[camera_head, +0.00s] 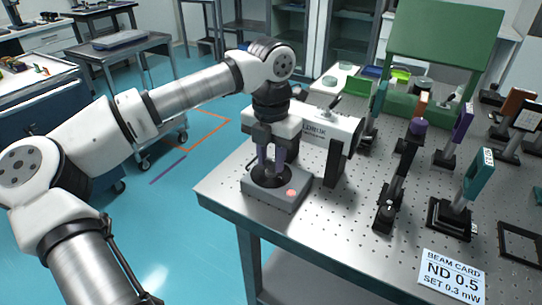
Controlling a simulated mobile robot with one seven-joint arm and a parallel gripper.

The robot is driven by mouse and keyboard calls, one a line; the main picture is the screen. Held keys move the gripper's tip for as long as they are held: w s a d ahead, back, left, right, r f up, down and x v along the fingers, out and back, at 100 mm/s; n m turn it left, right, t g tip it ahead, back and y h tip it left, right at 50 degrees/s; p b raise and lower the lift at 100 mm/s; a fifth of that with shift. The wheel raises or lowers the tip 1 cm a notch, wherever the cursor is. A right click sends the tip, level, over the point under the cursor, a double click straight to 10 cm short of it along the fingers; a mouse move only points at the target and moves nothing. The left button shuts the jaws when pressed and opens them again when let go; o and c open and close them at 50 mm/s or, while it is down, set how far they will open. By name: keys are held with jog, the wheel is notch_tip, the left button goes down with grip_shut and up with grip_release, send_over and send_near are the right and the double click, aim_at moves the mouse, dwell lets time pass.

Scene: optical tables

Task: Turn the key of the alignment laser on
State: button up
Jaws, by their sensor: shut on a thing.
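A grey box (262,193) with a round black dial area and a lit pinkish-red spot (291,193) sits at the table's near-left corner. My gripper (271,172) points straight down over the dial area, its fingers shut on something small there. That is likely the key, but the fingers hide it, so its angle cannot be told. The white laser body (340,131) with dark lettering, partly hidden by my gripper, stands just behind and to the right on a black post mount (336,165).
The perforated optical table (335,225) carries several post-mounted optics to the right, including a teal plate (479,172) and a purple one (462,122). A green panel (446,45) stands behind. A beam card (452,275) lies at the front. The near-middle tabletop is clear.

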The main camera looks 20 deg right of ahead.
aim_at(271, 160)
jog(key=o, duration=1)
jog(key=shift+r, duration=0.1)
notch_tip(271, 160, up, 14)
jog(key=shift+f, duration=0.15)
